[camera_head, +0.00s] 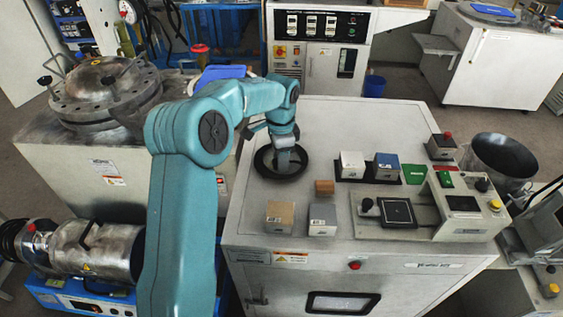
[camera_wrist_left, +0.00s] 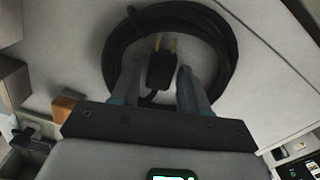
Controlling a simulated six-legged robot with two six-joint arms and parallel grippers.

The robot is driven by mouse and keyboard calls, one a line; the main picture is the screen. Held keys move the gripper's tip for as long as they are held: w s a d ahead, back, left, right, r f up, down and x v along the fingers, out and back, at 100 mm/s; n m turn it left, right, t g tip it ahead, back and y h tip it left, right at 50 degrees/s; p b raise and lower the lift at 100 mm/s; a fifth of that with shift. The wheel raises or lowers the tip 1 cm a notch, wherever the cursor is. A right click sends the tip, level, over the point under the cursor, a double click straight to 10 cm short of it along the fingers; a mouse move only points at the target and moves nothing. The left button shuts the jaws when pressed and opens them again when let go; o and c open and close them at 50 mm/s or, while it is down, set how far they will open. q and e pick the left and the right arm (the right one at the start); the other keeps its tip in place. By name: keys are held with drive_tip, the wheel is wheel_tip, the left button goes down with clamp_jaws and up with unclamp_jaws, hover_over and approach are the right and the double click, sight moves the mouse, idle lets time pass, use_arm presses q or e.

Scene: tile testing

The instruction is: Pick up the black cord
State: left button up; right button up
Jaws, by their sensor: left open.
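The black cord (camera_head: 262,168) lies in a round coil on the light grey cabinet top. In the left wrist view the coil (camera_wrist_left: 118,45) fills the upper middle, with its black plug (camera_wrist_left: 159,70) and brass-coloured prongs inside the ring. My left gripper (camera_head: 284,152) is directly over the coil and hides part of it. In the left wrist view its two fingers (camera_wrist_left: 159,82) are apart, one on each side of the plug. Whether they touch the plug I cannot tell. My right gripper is in neither view.
The cabinet top (camera_head: 330,125) holds a small brown block (camera_head: 324,187), a tan block (camera_head: 280,217), a grey block (camera_head: 322,220), a white block (camera_head: 352,164) and a blue-grey block (camera_head: 386,165). A control panel (camera_head: 463,204) is at right. The cabinet top behind the coil is clear.

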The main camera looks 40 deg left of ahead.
use_arm(q)
drive_tip(key=shift+f, duration=0.1)
drive_tip(key=shift+c, duration=0.3)
clamp_jaws()
